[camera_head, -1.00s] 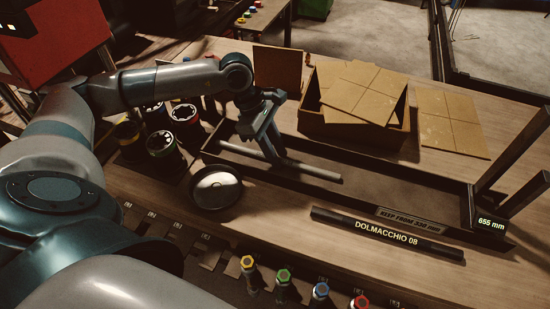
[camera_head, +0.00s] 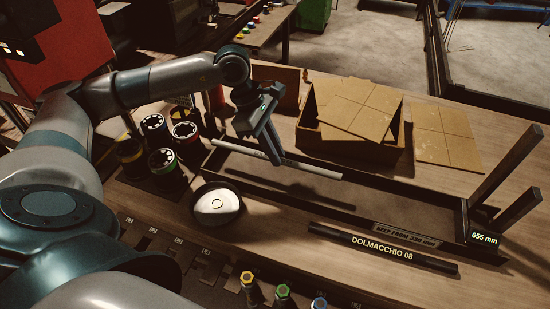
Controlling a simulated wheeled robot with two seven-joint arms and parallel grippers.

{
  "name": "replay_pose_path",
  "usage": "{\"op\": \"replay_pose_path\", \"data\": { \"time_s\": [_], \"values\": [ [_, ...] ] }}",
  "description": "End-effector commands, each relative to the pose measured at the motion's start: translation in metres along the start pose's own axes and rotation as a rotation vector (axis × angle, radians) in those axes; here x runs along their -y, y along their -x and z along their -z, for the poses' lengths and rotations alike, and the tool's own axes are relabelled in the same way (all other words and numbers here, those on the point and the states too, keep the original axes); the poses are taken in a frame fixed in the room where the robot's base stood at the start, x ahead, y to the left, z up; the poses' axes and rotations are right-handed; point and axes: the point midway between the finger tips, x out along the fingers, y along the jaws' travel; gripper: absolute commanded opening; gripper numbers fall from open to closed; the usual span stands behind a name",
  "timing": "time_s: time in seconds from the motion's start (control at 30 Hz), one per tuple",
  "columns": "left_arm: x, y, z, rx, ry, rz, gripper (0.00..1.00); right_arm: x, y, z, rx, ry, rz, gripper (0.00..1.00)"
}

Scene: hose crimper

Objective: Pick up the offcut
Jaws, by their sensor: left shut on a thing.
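The offcut (camera_head: 315,169) is a pale grey rod in the head view. It is held a little above the long dark tray (camera_head: 375,215), and a shadow lies on the tray floor below it. My left gripper (camera_head: 275,158) is shut on the rod near its middle, fingers pointing down. The rod sticks out on both sides of the fingers, which hide a short piece of it. My right gripper is not in view.
An open cardboard box (camera_head: 350,150) with flaps stands behind the tray. A round bowl with a pale dome (camera_head: 217,205) and several dark cylinders (camera_head: 160,160) stand left of it. A black bar marked DOLMACCHIO 08 (camera_head: 382,248) lies in front. Two dark posts (camera_head: 507,165) rise at the tray's right end.

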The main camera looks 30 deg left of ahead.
Motion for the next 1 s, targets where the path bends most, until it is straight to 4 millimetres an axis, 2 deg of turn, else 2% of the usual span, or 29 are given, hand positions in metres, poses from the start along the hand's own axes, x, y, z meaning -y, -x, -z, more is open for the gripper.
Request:
{"op": "replay_pose_path", "data": {
  "time_s": [0.03, 0.1, 0.27, 1.0],
  "values": [
    [0.0, 0.01, -0.004, 0.0, -0.001, 0.0, 0.0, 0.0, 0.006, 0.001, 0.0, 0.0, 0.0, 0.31],
    [0.0, 0.018, -0.008, 0.001, -0.001, 0.0, 0.0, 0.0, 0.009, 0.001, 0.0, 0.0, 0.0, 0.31],
    [0.0, 0.028, -0.012, 0.0, -0.001, 0.0, 0.0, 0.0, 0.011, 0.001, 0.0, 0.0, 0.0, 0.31],
    [0.0, 0.029, -0.012, 0.0, 0.0, 0.001, 0.0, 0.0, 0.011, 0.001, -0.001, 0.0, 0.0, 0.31]
  ]
}}
